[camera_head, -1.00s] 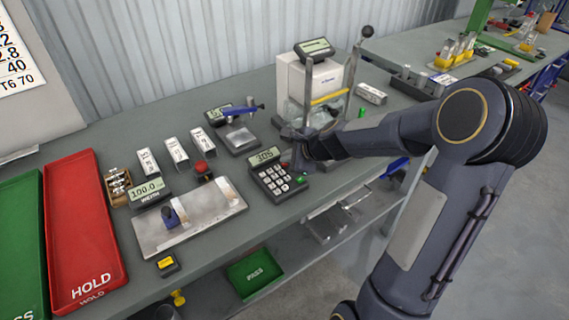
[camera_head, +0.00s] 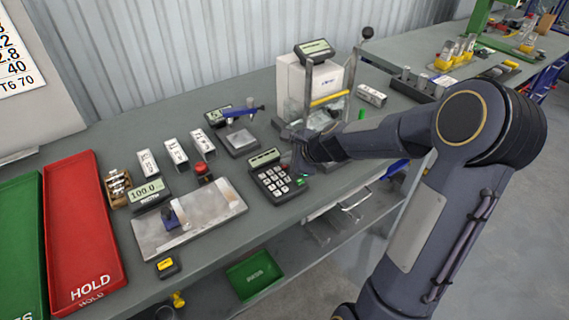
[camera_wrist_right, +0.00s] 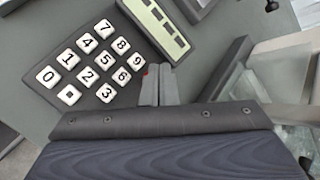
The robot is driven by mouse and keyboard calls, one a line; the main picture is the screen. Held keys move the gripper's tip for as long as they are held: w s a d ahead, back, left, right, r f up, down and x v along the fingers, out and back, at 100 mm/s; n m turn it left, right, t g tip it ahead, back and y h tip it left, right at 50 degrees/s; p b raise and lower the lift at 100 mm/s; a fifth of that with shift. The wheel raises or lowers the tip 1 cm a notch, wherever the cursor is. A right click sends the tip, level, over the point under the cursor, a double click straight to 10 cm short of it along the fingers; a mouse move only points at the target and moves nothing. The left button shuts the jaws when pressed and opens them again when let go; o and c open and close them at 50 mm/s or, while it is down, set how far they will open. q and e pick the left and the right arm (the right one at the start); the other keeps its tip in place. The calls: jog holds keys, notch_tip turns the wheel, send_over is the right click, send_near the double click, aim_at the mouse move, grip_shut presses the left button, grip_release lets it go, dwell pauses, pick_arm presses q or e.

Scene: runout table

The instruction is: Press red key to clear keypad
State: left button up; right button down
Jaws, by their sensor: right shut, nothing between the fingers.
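The dark keypad (camera_head: 277,186) with white number keys sits on the grey bench. Its display (camera_head: 264,158) shows a row of dashes. In the right wrist view the keypad (camera_wrist_right: 60,92) fills the left side, and its display (camera_wrist_right: 160,22) shows short dashes there too. A sliver of the red key (camera_wrist_right: 146,71) shows beside the fingertips, which hide the rest of it. My right gripper (camera_wrist_right: 160,82) is shut and empty, with its tips down at the red key; I cannot tell whether they touch. In the head view my right gripper (camera_head: 298,160) is at the keypad's right edge.
A small scale (camera_head: 238,140) and a glass-sided balance (camera_head: 312,85) stand behind the keypad. A metal plate (camera_head: 200,222) lies to its left, with a red-knobbed block (camera_head: 203,172) behind.

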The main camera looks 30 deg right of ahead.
jog(key=shift+r+p, duration=0.35)
jog(key=shift+r, duration=0.2)
notch_tip(320, 180, up, 5)
jog(key=p, duration=0.4)
jog(key=shift+p, duration=0.4)
dwell(0.3)
